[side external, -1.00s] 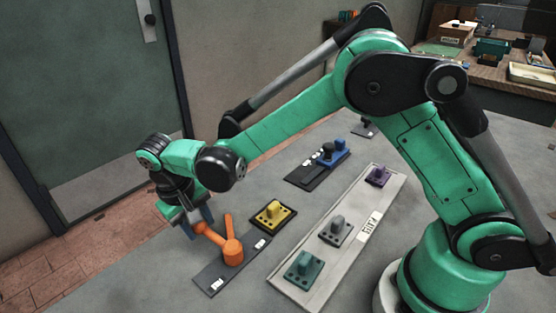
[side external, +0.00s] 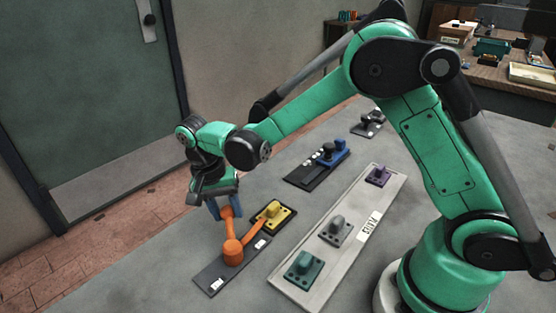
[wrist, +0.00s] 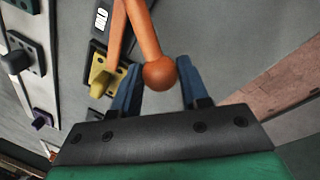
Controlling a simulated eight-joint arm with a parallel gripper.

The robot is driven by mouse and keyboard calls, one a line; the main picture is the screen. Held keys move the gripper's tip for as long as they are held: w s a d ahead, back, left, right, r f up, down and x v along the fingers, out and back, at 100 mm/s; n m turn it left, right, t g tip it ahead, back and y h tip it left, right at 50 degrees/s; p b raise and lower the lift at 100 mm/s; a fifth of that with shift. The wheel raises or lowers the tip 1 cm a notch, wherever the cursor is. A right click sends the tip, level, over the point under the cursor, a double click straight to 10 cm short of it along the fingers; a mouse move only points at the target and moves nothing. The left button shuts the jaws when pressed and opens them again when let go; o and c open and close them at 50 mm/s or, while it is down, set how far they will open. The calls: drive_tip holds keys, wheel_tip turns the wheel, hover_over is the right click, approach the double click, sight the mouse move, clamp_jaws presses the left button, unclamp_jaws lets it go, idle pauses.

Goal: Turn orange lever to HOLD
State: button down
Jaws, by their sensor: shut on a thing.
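The orange lever (side external: 233,251) stands on a dark grey plate (side external: 208,271). It has a round hub and two arms. One arm points up the picture, its ball knob (wrist: 160,73) between my blue fingers. The other arm (side external: 252,237) points up-right towards the yellow block; I cannot tell if they touch. My gripper (side external: 226,212) is shut on the lever's knob end. The plate carries two white labels, one at its near-left end (side external: 216,284) and one at its right (side external: 261,244); their words are too small to read.
The yellow block (side external: 273,215) sits just right of the lever on a black base. A pale tray (side external: 296,287) with teal (side external: 303,265), grey (side external: 335,230) and purple (side external: 378,174) pieces lies further right. A blue piece (side external: 333,154) stands behind. Table left of the lever is clear.

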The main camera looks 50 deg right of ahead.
sight(228, 207)
drive_tip(key=shift+s+d+m, duration=0.2)
drive_tip(key=shift+m, duration=0.1)
idle(0.4)
drive_tip(key=shift+c, duration=2.2)
unclamp_jaws()
drive_tip(key=shift+w+a+r, duration=0.1)
drive_tip(key=shift+w+r, duration=0.05)
drive_tip(key=shift+r, duration=0.75)
drive_tip(key=shift+w+a+r, duration=0.15)
drive_tip(key=shift+r, duration=0.8)
drive_tip(key=shift+w+a+r, duration=0.1)
drive_tip(key=shift+w+r, duration=0.05)
drive_tip(key=shift+r, duration=0.75)
